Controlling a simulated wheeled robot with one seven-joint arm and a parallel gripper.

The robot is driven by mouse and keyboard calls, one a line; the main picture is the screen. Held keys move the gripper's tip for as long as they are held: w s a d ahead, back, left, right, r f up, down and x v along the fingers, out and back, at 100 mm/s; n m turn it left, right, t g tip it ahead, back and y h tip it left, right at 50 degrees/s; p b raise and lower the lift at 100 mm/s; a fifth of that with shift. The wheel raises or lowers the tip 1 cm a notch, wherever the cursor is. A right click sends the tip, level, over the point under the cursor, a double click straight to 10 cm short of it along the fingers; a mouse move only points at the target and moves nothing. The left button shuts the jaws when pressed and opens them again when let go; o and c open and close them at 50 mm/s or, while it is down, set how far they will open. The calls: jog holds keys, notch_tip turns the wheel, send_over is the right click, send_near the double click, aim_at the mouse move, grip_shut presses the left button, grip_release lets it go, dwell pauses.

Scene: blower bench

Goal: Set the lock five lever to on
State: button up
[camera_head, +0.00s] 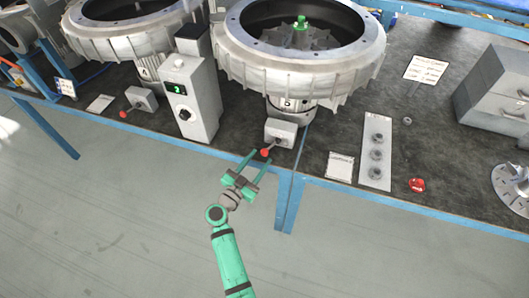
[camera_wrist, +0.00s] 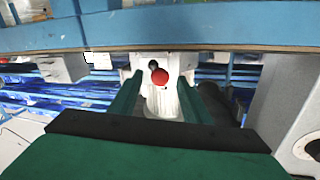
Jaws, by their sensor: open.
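A lever with a red knob (camera_head: 265,152) sticks out from a small grey box (camera_head: 281,131) at the bench's front edge, below the right blower. I cannot read which lock number it bears. My gripper (camera_head: 257,162) is open, with its green fingers just in front of the red knob. In the wrist view the red knob (camera_wrist: 160,76) shows between the two open fingers (camera_wrist: 160,88), with a gap on each side. I cannot tell whether either finger touches the lever. A second red-knobbed lever (camera_head: 123,114) stands on a box (camera_head: 141,98) by the left blower.
A grey control box (camera_head: 190,97) with a green display stands left of the near lever. A plate with several round knobs (camera_head: 376,152), a red button (camera_head: 417,185) and a paper label (camera_head: 340,167) lie to the right. A blue bench edge (camera_head: 350,193) runs along the front.

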aim_at(265, 152)
jog(key=shift+x, duration=2.25)
grip_shut()
